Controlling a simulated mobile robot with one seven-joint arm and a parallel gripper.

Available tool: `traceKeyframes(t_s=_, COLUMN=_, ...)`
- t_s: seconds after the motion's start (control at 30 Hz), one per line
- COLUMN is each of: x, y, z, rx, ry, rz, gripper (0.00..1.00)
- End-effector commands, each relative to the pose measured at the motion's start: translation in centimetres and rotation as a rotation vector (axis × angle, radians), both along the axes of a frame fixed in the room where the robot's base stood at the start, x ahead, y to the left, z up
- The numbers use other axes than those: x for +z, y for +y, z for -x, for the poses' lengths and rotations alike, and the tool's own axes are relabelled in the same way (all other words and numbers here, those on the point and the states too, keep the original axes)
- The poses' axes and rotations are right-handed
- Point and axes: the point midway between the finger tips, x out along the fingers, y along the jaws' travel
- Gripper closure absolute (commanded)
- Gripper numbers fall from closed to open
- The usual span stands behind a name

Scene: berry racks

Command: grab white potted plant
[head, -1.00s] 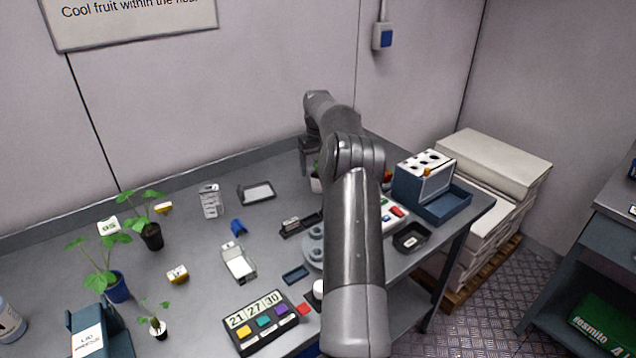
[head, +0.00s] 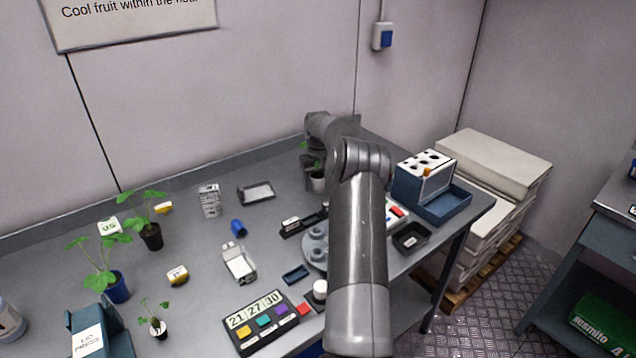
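A small plant in a white pot (head: 158,328) stands upright at the front left of the table. A second plant in a whitish pot (head: 318,182) stands near the back of the table, just left of my arm and partly hidden by it. My arm reaches over the right half of the table, its wrist bent near this second pot. My gripper's fingers are hidden behind the arm, so I cannot tell whether they are open, shut or touching the pot.
A black-potted plant (head: 151,238) and a blue-potted plant (head: 118,290) stand at left. A blue box with a white holed top (head: 425,163) stands at right.

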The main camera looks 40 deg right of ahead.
Motion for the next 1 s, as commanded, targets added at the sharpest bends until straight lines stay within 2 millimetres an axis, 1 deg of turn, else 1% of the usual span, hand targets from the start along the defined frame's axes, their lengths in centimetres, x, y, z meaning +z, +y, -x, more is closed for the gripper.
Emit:
traceKeyframes(t_s=0.03, x=0.0, y=0.0, z=0.0, rx=0.0, ry=0.0, rz=0.0, gripper=0.42)
traceKeyframes(t_s=0.07, x=0.0, y=0.0, z=0.0, rx=0.0, ry=0.0, rz=0.0, gripper=0.44)
traceKeyframes(t_s=0.4, x=0.0, y=0.0, z=0.0, rx=0.0, ry=0.0, rz=0.0, gripper=0.72)
traceKeyframes(t_s=0.67, x=0.1, y=0.0, z=0.0, rx=0.0, ry=-0.001, rz=0.0, gripper=0.73)
traceKeyframes(t_s=0.77, x=0.5, y=0.0, z=0.0, rx=0.0, ry=-0.002, rz=0.001, gripper=0.73)
traceKeyframes(t_s=0.87, x=1.4, y=0.0, z=0.0, rx=0.0, ry=-0.002, rz=0.002, gripper=0.73)
traceKeyframes(t_s=1.0, x=3.6, y=-0.1, z=0.0, rx=-0.001, ry=-0.003, rz=0.003, gripper=0.73)
